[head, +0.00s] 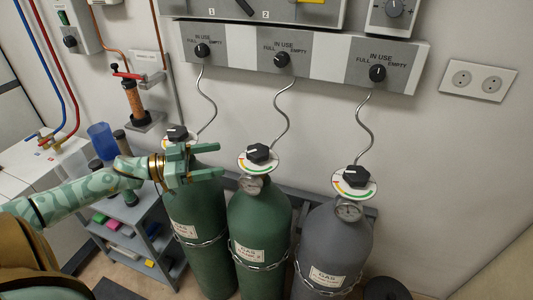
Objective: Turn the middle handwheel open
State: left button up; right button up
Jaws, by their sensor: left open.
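Three gas cylinders stand in a row, each with a black handwheel on a round colour-marked dial at its top. The middle handwheel (257,153) sits above the middle green cylinder (258,220). The left handwheel (176,134) is partly behind my gripper, over the left green cylinder (200,235). The right handwheel (354,176) tops the grey cylinder (335,245). My left gripper (208,162) is open and empty in front of the left cylinder's top. Its fingers point right toward the middle handwheel, apart from it. My right gripper is not in view.
A wall panel (318,66) with three IN USE knobs hangs above, joined to the cylinders by curly pipes. Chains hold the cylinders. A grey shelf trolley (150,225) stands at the left. A wall socket (478,79) is at the right.

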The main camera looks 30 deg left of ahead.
aim_at(266, 148)
pick_arm(q)
jog(key=b+x, duration=0.4)
jog(key=x, duration=0.9)
jog(key=shift+f, duration=0.15)
jog(key=shift+w+d, duration=0.3)
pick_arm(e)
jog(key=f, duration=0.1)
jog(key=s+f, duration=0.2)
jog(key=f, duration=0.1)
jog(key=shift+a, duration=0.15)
